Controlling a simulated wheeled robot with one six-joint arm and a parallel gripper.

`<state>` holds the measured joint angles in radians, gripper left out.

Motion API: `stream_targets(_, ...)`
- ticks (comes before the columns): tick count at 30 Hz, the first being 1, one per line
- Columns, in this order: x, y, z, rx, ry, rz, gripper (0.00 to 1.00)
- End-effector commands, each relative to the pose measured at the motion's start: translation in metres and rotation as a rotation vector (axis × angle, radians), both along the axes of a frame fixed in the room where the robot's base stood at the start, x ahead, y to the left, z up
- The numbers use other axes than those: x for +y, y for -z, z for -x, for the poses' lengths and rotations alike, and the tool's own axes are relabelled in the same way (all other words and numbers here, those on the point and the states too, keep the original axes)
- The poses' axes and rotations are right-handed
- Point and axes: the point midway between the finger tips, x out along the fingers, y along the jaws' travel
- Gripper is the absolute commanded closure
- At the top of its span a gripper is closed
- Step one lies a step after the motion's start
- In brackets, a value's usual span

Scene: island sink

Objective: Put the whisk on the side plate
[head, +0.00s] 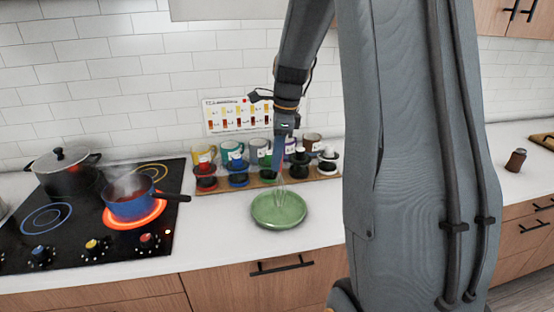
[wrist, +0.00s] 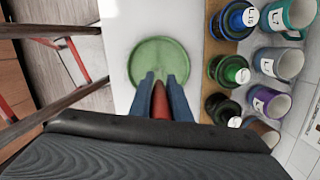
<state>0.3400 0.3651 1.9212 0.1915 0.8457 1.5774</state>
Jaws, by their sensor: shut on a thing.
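My gripper (head: 280,158) points down over the green side plate (head: 278,217), which stands on the white counter. In the wrist view my gripper (wrist: 162,78) is shut on the red handle of the whisk (wrist: 160,102). The thin wire end of the whisk (head: 282,194) hangs below the fingers in the head view, over the plate. I cannot tell whether the wires touch the plate. In the wrist view the plate (wrist: 152,50) lies beyond the fingertips, partly covered by them.
A wooden board (head: 236,186) behind the plate carries several labelled mugs and coloured pots. To the left is a black cooktop (head: 78,222) with a steaming blue saucepan (head: 130,204) on a glowing burner and a dark pot (head: 66,176). Counter in front of the plate is clear.

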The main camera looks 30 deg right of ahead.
Motion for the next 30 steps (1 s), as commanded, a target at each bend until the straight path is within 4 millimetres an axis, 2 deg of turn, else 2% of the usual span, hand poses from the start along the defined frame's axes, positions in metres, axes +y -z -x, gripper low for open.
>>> stream_targets(4,0.0002,0.0104,0.0004,0.000,0.000,0.000,1.00)
stream_targets(15,0.0001,0.0146,0.0002,0.000,0.000,0.000,1.00)
stream_targets(16,0.0001,0.0140,0.0001,-0.001,0.000,0.000,0.78)
stream_targets(18,0.0001,0.0139,0.0001,-0.001,0.000,0.000,0.67)
stream_targets(30,-0.0005,0.0085,-0.0003,-0.003,0.000,0.001,0.65)
